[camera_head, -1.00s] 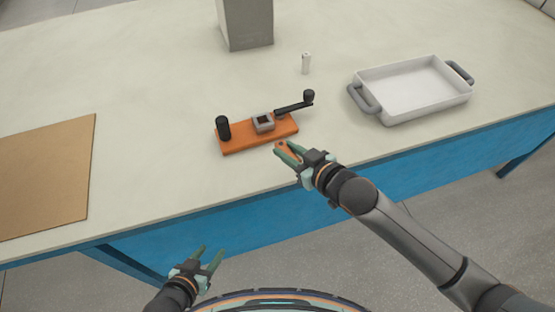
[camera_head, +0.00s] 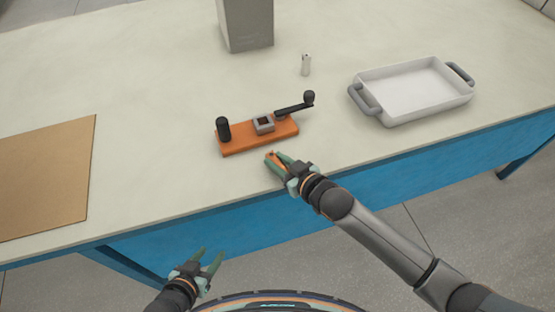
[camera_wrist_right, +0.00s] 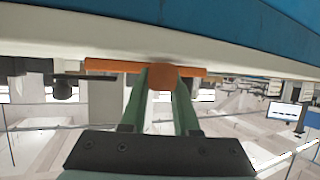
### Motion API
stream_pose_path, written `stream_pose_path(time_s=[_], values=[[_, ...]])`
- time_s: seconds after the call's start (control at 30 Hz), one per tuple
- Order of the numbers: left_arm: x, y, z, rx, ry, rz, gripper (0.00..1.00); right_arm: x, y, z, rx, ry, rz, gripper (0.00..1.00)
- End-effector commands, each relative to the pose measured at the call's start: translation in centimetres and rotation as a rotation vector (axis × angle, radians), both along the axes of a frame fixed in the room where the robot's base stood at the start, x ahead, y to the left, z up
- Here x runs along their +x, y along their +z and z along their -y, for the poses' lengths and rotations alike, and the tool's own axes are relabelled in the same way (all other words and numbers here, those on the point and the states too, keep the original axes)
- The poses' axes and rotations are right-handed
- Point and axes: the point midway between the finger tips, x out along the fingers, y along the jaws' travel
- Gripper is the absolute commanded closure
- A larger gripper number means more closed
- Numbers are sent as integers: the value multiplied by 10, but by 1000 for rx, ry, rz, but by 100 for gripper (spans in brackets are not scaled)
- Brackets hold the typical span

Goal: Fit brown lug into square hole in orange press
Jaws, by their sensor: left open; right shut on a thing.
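The orange press (camera_head: 238,142) lies on the table, with a black post at its left end and a grey block with a dark square hole (camera_head: 264,122) toward its right. A black crank arm sticks out at its right end. My right gripper (camera_head: 275,160) is shut on the brown lug (camera_head: 271,155), in front of the press and apart from it. In the right wrist view the brown lug (camera_wrist_right: 162,78) sits between the green fingertips, with the orange press (camera_wrist_right: 105,66) behind it. My left gripper (camera_head: 213,257) is open and empty, off the table's front edge.
A white tray (camera_head: 390,117) with grey handles stands at the right. A small white cylinder (camera_head: 306,66) and a grey box (camera_head: 247,25) stand behind the press. A brown board (camera_head: 45,180) lies at the left. The table between board and press is clear.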

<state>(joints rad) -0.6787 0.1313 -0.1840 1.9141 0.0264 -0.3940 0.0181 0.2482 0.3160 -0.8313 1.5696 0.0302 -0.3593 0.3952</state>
Motion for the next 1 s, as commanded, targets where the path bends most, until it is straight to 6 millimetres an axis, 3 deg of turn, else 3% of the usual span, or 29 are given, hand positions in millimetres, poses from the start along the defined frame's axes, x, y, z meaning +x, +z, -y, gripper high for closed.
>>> stream_pose_path(time_s=[0.07,0.1,0.33,0.73,1.0], values=[[0,-2,0,0,0,0,50,0,-4,0,1,0,-1,100],[0,-2,0,0,0,0,50,0,-3,0,0,0,-1,67],[0,-1,0,0,0,0,50,0,-3,0,0,0,-1,42],[0,-10,0,0,0,0,50,0,-6,0,0,1,1,41],[0,-3,0,0,0,-1,50,-30,16,26,-1,0,-2,41]])
